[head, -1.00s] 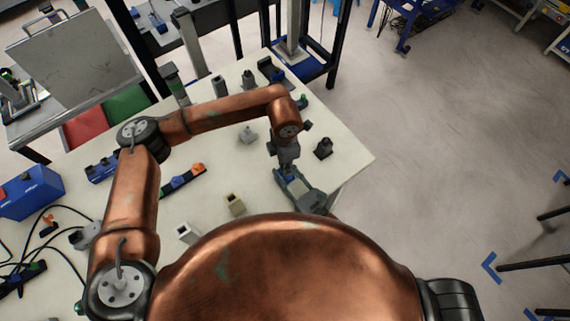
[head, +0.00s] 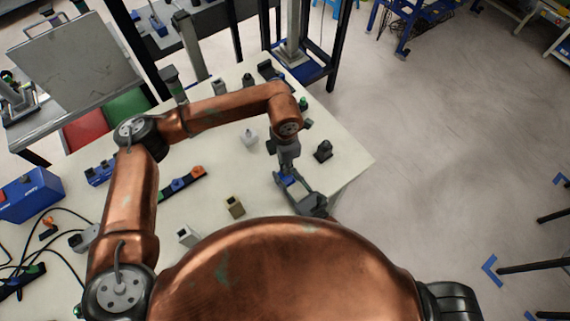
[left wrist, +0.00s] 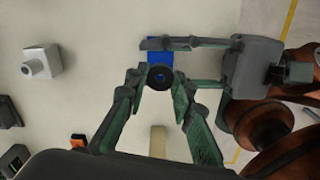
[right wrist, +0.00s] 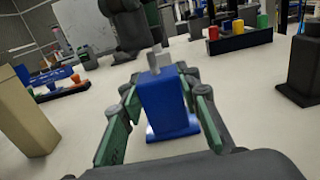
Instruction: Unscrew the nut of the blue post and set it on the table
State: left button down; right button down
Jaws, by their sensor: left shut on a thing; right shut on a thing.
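The blue post (right wrist: 165,105) stands upright on the table with its wide blue foot on the surface. It also shows from above in the left wrist view (left wrist: 159,59). My right gripper (right wrist: 160,93) is shut on the post, one finger on each side. The dark round nut (left wrist: 160,77) is at the top of the post, between the fingers of my left gripper (left wrist: 157,84), which comes down from above and is shut on it. In the head view my left gripper (head: 287,166) hides the nut, and only a little of the blue post shows.
A beige block (head: 235,206) and a white block (head: 188,236) stand left of the grippers. A grey-white piece (head: 249,137) and a dark piece (head: 323,150) stand farther back. A rack with coloured parts (head: 182,183) lies to the left. The table's right edge is close.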

pick_arm(q)
notch_tip(320, 180, up, 4)
jog(key=shift+f, duration=0.2)
pick_arm(e)
jog(key=c, duration=1.4)
grip_release()
jog(key=shift+o, duration=0.2)
